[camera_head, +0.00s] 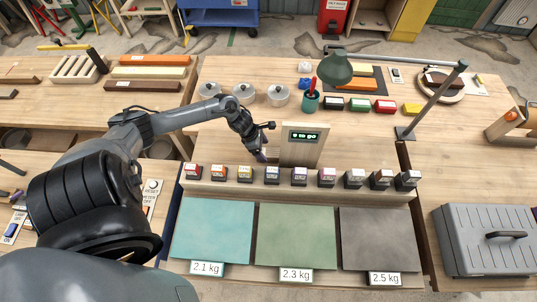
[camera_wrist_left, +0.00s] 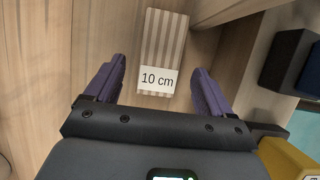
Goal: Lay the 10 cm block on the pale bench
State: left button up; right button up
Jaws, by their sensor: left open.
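The 10 cm block (camera_wrist_left: 164,42) is a striped light and brown wooden piece with a white "10 cm" label, seen in the left wrist view. It lies on a wooden surface, ahead of and between the fingers of my left gripper (camera_wrist_left: 159,72). The purple fingers are open, with a gap on each side of the block. In the head view my left gripper (camera_head: 261,157) points down behind the row of small labelled blocks, left of the display board; I cannot make out the 10 cm block there. The pale wooden bench (camera_head: 222,138) spreads around it. My right gripper is not in view.
The display board (camera_head: 302,143) reads "8 to go" and stands close to the gripper. Small labelled blocks (camera_head: 272,174) line a ledge in front. Teal (camera_head: 212,230), green (camera_head: 296,236) and grey (camera_head: 378,239) pads lie nearer. Lidded pots (camera_head: 244,94) and a lamp (camera_head: 336,68) stand behind.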

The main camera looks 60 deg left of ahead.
aim_at(267, 152)
pick_arm(q)
jog(key=shift+x, duration=1.95)
jog(key=shift+r, duration=0.1)
jog(key=c, duration=1.1)
jog(key=shift+c, duration=0.5)
jog(key=shift+w, duration=0.1)
